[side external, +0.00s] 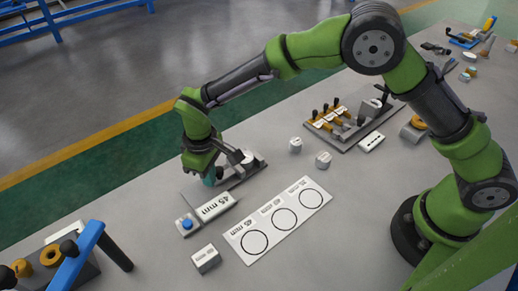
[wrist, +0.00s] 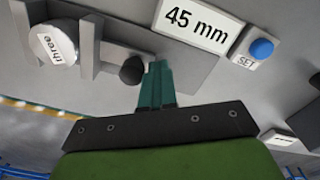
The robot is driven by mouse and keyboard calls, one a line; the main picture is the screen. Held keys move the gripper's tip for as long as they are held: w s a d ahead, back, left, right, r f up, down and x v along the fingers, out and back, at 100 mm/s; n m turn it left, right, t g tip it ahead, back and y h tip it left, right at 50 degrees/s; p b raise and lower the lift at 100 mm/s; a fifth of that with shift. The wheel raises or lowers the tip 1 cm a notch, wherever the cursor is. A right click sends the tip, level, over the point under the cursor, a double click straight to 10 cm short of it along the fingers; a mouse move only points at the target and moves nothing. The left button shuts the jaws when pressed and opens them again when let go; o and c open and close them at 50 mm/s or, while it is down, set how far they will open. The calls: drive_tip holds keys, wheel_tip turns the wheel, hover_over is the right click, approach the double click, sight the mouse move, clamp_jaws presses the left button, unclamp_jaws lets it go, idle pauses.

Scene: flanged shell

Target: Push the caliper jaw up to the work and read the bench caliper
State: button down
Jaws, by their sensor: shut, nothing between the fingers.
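The bench caliper (side external: 262,160) lies on the bench, with two grey upright jaws in the wrist view (wrist: 87,45). A white round workpiece (wrist: 52,46) labelled "three" stands between the jaws; it also shows in the side view (side external: 247,161). The jaw nearer my gripper is very close to the workpiece; I cannot tell if they touch. A dark round knob (wrist: 132,70) sits on that jaw's side. My gripper (wrist: 157,80) is shut and empty, pointing down right beside the knob, touching or nearly so. The display (wrist: 194,22) reads "45 mm". A blue SET button (wrist: 262,48) sits beside it.
A white card (side external: 270,225) with three circles marked in mm lies in front. Two white round pieces (side external: 296,145) (side external: 323,159) stand behind it. A small grey block (side external: 206,259) is at the near left. A tool rack (side external: 345,120) stands behind, and a blue-handled fixture (side external: 85,243) front left.

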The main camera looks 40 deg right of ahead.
drive_tip(key=shift+w+a, duration=0.1)
drive_tip(key=shift+w, duration=0.05)
drive_tip(key=shift+r, duration=0.2)
wheel_tip(320, 180, up, 7)
drive_tip(key=shift+a+f, duration=0.15)
idle(0.7)
drive_tip(key=s+d+r+m+t, duration=0.2)
drive_tip(key=s+d+r, duration=0.3)
drive_tip(key=d, duration=0.3)
drive_tip(key=s+d+r+m+t+y, duration=0.1)
drive_tip(key=s+d+r+m+t, duration=0.1)
drive_tip(key=s+d+r+m, duration=0.2)
drive_tip(key=s+d+r+m+t+y, duration=0.1)
drive_tip(key=s+d+r+m+t, duration=0.2)
drive_tip(key=d, duration=1.1)
drive_tip(key=s+r+m, duration=0.1)
drive_tip(key=s+r, duration=0.2)
drive_tip(key=s, duration=0.3)
drive_tip(key=shift+s+r, duration=0.3)
